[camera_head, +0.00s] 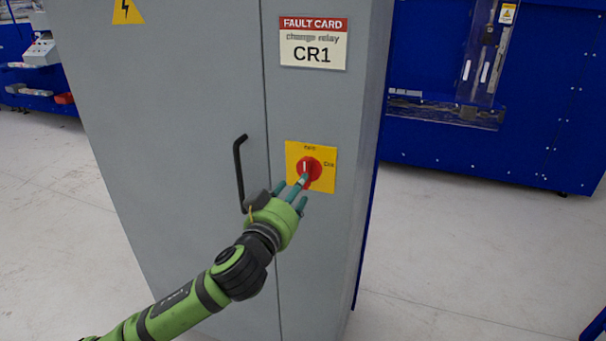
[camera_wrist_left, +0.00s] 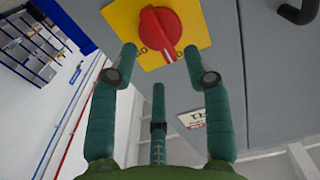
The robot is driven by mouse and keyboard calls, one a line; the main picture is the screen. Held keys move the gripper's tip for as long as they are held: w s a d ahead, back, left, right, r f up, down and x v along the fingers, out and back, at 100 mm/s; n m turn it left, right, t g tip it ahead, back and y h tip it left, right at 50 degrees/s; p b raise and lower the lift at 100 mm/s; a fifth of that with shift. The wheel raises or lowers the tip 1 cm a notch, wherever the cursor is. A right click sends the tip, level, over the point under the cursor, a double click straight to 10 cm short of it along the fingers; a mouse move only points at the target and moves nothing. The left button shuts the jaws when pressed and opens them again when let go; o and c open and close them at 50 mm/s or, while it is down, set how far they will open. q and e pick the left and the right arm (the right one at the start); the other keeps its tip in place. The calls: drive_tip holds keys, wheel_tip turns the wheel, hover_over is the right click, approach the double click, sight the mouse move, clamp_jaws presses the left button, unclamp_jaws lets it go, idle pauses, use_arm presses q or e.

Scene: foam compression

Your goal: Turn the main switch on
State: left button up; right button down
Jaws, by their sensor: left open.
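The main switch (camera_head: 310,168) is a red rotary knob on a yellow plate (camera_head: 327,183), mounted on the right part of a grey cabinet front. In the left wrist view the red knob (camera_wrist_left: 161,30) is close ahead, and its white mark points toward the lower edge of the plate. My left gripper (camera_head: 295,190) reaches in from the lower left, its fingers at the knob in the head view. In the left wrist view the left gripper (camera_wrist_left: 160,65) is open, with fingertips either side below the knob. I cannot tell whether they touch it. My right gripper is out of view.
A black door handle (camera_head: 239,172) stands out from the grey cabinet (camera_head: 180,110), left of the switch. A fault card (camera_head: 313,44) reading "CR1" is above the switch. A blue machine (camera_head: 560,90) stands behind at the right. The pale floor (camera_head: 440,260) at the right is clear.

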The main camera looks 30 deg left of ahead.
sight(307, 172)
use_arm(q)
drive_tip(key=shift+p+x, duration=0.85)
drive_tip(key=shift+x, duration=1.95)
drive_tip(key=shift+d+f, duration=0.1)
drive_tip(key=shift+d, duration=0.1)
clamp_jaws()
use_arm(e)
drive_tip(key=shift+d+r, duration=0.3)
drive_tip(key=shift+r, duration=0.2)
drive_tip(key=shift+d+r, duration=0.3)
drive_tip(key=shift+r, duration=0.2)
